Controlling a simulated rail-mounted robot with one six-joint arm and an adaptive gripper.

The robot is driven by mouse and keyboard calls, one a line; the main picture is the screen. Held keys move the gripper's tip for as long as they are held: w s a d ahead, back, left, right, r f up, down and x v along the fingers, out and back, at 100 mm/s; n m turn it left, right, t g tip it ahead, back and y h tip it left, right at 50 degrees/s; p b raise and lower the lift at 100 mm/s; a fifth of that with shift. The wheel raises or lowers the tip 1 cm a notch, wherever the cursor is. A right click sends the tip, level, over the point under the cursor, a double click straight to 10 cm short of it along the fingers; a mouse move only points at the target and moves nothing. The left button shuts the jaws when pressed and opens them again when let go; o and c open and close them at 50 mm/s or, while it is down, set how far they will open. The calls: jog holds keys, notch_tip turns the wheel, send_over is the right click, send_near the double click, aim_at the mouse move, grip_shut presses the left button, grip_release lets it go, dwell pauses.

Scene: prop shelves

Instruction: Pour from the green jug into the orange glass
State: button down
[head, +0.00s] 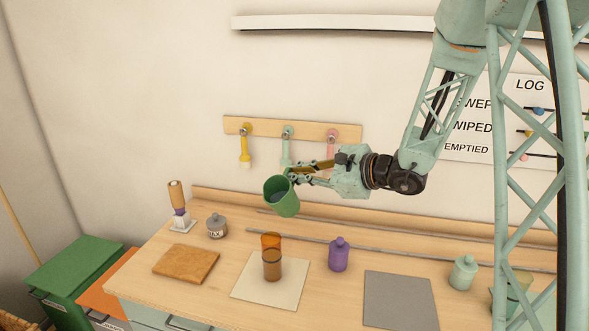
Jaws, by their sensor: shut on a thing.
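The green jug (283,203) is held in the air by my gripper (294,177), which is shut on it. The glass is see-through, with a darker brown lower part. No stream between jug and glass is visible.
A brown board (186,263), a grey jar (216,226) and a wooden-handled brush (178,200) stand left of the glass. A purple bottle (339,255) is close on its right. A peg rail (309,132) is behind.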

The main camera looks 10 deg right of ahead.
jog(key=shift+w+d+f+m+g+p, duration=0.15)
jog(key=shift+f+m+g+p, duration=0.35)
jog(key=shift+p, duration=1.05)
jog(key=shift+m+p, duration=0.3)
jog(key=shift+p, duration=0.15)
jog(key=shift+f+m+p, duration=0.3)
jog(key=shift+f+p, duration=0.05)
jog(key=shift+p, duration=0.2)
jog(key=shift+f, duration=0.1)
jog(key=shift+w+d+p, duration=0.1)
jog(key=shift+w+p, duration=0.15)
jog(key=shift+p, duration=0.15)
jog(key=shift+w+d+f+m+g+y+p, duration=0.3)
jog(key=shift+w+f+m+p, duration=0.25)
jog(key=shift+p, duration=0.5)
jog(key=shift+w+d+f+m+g+y+p, duration=0.2)
jog(key=shift+w+d+f+m+g+p, duration=0.3)
jog(key=shift+p, duration=0.5)
jog(key=shift+w+f+p, duration=0.1)
jog(key=shift+w+p, duration=0.2)
jog(key=shift+w+d+f+p, duration=0.15)
jog(key=shift+w+f+p, duration=0.15)
jog(key=shift+p, duration=0.1)
